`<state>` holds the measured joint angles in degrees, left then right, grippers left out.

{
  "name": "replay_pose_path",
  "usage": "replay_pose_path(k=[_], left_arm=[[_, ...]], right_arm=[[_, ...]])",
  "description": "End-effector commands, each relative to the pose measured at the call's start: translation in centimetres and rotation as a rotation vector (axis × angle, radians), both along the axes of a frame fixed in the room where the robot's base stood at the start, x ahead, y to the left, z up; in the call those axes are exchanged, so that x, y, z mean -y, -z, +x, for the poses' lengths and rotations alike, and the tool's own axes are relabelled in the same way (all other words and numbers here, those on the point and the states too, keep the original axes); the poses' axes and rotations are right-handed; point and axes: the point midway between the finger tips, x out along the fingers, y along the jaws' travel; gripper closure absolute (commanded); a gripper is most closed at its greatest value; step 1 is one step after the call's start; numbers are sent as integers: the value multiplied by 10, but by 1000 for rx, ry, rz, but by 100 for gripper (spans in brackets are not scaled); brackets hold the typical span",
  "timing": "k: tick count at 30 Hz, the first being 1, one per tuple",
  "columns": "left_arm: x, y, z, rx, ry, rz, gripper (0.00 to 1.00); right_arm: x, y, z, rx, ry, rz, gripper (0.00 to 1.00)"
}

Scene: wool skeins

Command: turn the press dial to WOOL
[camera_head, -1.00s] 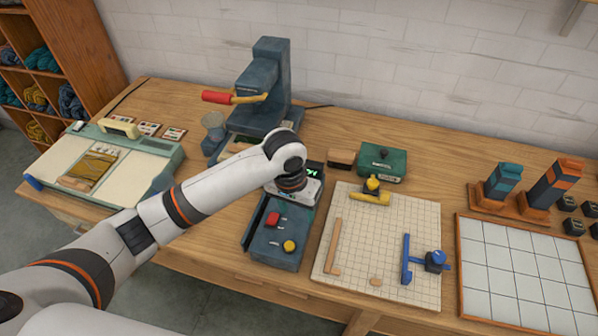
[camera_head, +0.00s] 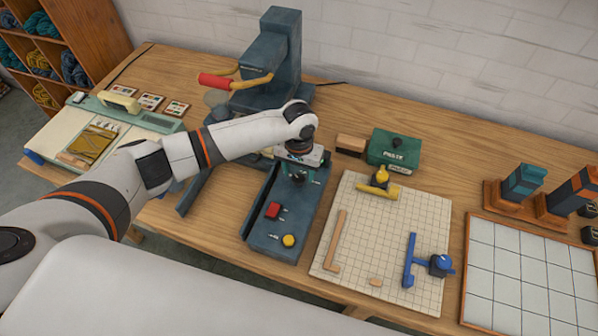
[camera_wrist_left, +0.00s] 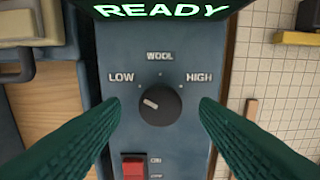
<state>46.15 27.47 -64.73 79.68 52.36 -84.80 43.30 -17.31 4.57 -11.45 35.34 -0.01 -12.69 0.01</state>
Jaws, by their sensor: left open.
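The press dial (camera_wrist_left: 160,104) is a round black knob on a dark blue-grey control panel (camera_head: 262,240). Its white mark is on the left side, pointing toward LOW, not up at the WOOL label (camera_wrist_left: 160,57). HIGH is printed at the right. A display above the dial reads READY in green. My left gripper (camera_head: 298,176) is over the panel's back part. In the wrist view its two green ribbed fingers are open, one on each side of the dial, with gaps to it; their height above the panel is unclear. My right gripper is not in view.
A red switch (camera_head: 273,210) and a yellow button (camera_head: 288,240) sit nearer the panel's front. The blue press (camera_head: 285,50) with a red-ended handle (camera_head: 213,80) stands behind. A gridded board (camera_head: 370,230) and a green box (camera_head: 394,149) lie to the right.

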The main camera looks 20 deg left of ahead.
Motion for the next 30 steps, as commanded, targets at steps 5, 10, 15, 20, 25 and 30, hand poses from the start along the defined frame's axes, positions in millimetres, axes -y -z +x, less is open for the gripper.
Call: replay_pose_path(k=[5,10,15,20,25,30], left_arm=[[0,15,0,0,1,0,44],[0,19,0,1,1,0,44],[0,19,0,1,1,0,46],[0,19,0,1,1,0,72],[0,18,0,1,2,0,89],[0,18,0,0,20,-1,89]], right_arm=[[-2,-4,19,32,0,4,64],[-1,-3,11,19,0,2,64],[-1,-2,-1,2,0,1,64],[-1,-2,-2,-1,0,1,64],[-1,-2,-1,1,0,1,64],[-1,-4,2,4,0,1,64]])
